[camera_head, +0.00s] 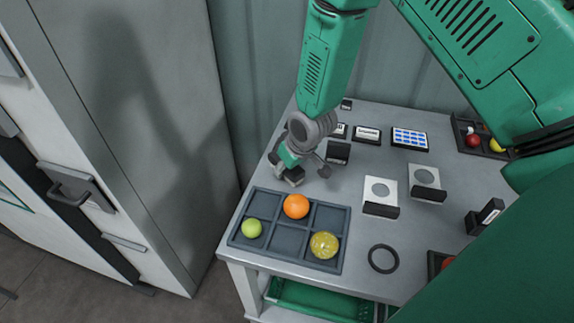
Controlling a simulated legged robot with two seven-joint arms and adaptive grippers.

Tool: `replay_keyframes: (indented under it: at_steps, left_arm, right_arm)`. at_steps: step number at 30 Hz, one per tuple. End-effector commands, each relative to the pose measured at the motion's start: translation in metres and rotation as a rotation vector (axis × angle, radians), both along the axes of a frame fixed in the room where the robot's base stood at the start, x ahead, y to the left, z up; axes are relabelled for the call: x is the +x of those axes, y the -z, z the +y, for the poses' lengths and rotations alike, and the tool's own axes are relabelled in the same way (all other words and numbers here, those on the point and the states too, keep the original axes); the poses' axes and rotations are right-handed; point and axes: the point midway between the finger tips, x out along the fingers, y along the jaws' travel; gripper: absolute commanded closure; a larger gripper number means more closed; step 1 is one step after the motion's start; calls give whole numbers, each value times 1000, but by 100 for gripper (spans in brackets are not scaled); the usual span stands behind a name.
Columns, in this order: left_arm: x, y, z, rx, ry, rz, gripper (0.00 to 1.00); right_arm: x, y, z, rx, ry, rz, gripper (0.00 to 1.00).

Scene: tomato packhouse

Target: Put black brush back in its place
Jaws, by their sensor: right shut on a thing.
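My right gripper (300,172) is over the far left part of the grey table, just behind the divided tray. It is shut on a small dark block-like thing (294,177), which looks like the black brush. The gripper's fingers hide part of it, and I cannot tell whether it touches the table. A black block (338,152) stands just right of the gripper. My left gripper is not in view.
The grey six-compartment tray (289,241) holds an orange, a green and a yellow ball. Two white plates with discs (380,190) (425,177), a black ring (383,259), a blue-screened device (410,139) and black blocks (485,216) stand rightward.

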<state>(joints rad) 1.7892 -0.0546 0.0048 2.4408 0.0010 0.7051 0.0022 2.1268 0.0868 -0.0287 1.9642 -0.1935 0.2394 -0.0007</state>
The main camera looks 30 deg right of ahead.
Motion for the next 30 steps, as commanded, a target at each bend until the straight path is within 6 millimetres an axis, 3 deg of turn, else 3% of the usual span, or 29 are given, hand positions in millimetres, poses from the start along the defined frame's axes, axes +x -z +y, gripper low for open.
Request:
replay_keyframes:
  at_steps: [23,24,26,30]
  left_arm:
    - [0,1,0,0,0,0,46]
    - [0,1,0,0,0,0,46]
    - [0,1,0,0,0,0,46]
    - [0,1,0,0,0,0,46]
  right_arm:
    - [0,4,-1,1,1,-1,92]
    - [1,4,-1,1,1,-1,62]
    - [0,4,-1,1,1,-1,44]
    - [0,4,-1,1,1,-1,44]
